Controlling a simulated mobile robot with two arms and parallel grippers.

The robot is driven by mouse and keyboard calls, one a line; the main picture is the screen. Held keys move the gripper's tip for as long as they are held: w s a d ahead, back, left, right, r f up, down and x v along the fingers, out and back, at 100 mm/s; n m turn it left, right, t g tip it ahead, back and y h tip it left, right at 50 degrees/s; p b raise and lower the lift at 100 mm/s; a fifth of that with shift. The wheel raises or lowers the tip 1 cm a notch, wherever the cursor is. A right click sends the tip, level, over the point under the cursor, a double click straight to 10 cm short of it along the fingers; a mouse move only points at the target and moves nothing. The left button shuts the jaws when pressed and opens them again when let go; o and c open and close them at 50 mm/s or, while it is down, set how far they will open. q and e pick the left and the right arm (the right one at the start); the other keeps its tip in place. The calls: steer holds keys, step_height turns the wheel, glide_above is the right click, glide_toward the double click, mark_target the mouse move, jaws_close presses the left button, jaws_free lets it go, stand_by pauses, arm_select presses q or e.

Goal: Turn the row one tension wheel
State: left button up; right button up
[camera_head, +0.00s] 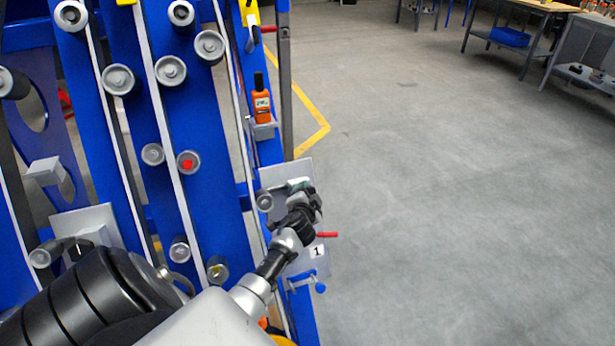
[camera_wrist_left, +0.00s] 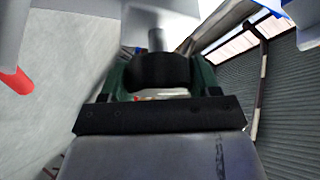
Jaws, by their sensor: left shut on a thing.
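The row one tension wheel (camera_wrist_left: 157,70) shows in the left wrist view as a dark round knob on a grey shaft. It sits between the green fingers of my left gripper (camera_head: 299,186), which is shut on it. In the head view the gripper is at a pale panel on the right side of the blue frame, and its fingers and wrist hide the wheel. A plate marked "1" (camera_head: 316,252) is just below the gripper. My right gripper is not in view.
The blue frame (camera_head: 205,130) carries several grey rollers and pale belts. An orange bottle (camera_head: 261,99) stands on a small bracket above the gripper. A red handle (camera_head: 327,234) sticks out beside the plate. The grey floor (camera_head: 450,200) to the right is clear up to the far workbenches.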

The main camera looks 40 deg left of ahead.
arm_select(q)
steer(key=shift+m, duration=0.3)
steer(key=shift+r, duration=0.1)
steer(key=o, duration=0.9)
steer(key=shift+s+d+p, duration=0.3)
steer(key=shift+s, duration=0.05)
steer(key=p+v, duration=0.1)
steer(key=v, duration=0.9)
steer(key=shift+w, duration=0.1)
